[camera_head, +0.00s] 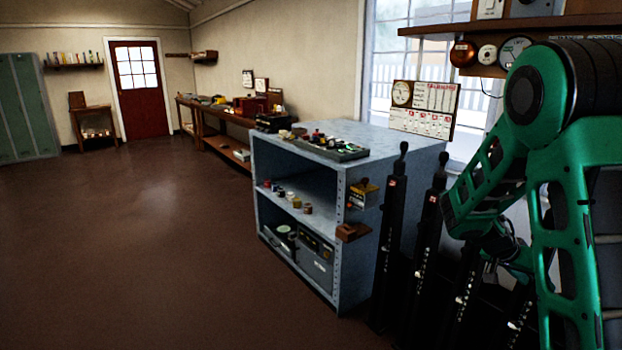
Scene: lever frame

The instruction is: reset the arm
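My green arm (575,190) fills the right side of the view, bent with its forearm reaching down and left. My gripper (510,262) is small and dark at the low end of the arm, beside the levers and partly hidden by arm links. I cannot make out its fingers or whether it holds anything. A black lever (392,235) stands upright just right of the shelf unit, and another black lever (429,240) stands to its right. More dark levers (463,290) are partly behind my arm.
A blue-grey shelf unit (340,240) with a tray (340,152) and small items on top stands left of the levers. A wooden shelf (510,25) with gauges and bells hangs above, near my arm. The brown floor at left is clear up to the red door (139,90).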

